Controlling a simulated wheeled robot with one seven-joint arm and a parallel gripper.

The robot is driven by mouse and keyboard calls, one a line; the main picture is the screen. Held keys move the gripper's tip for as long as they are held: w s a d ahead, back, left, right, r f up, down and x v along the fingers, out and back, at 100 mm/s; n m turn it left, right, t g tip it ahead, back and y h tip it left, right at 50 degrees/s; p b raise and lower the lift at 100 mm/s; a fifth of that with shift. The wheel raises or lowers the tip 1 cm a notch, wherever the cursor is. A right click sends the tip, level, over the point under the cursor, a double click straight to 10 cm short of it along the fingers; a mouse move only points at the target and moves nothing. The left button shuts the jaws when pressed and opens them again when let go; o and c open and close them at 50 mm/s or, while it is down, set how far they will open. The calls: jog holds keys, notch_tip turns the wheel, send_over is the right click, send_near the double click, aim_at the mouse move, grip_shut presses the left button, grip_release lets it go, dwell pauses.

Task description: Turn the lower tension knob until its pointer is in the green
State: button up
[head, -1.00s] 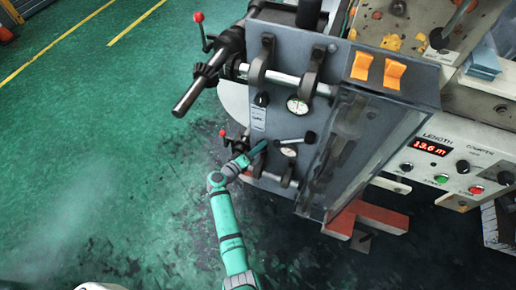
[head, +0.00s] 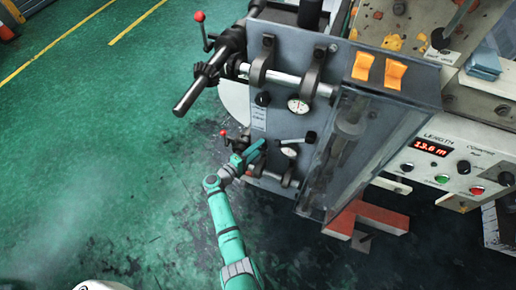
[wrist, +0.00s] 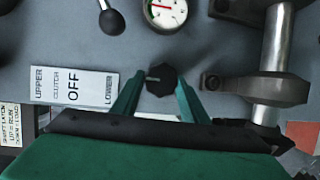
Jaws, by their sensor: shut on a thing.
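The lower tension knob (wrist: 161,80) is small, black and lobed, with a pale pointer line that points left in the wrist view. My gripper (wrist: 160,88) is shut on it, one green finger on each side. In the head view my gripper (head: 252,152) covers the knob on the lower front of the grey panel. The lower gauge (wrist: 166,12) is a white dial with a red pointer, cut by the top edge of the wrist view. It also shows small in the head view (head: 290,152), where its reading and green zone are too small to tell.
A black lever (wrist: 110,20) and the clutch label (wrist: 73,87) lie left of the knob in the wrist view; a bracketed metal shaft (wrist: 276,60) lies right. The upper knob (head: 262,99) and upper gauge (head: 298,105) sit higher. Open green floor (head: 110,150) lies left.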

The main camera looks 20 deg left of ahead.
jog(key=shift+a, duration=0.2)
jog(key=o, duration=1)
jog(key=shift+d, duration=0.1)
jog(key=v, duration=1)
jog(key=shift+s, duration=0.3)
jog(key=shift+s, duration=0.15)
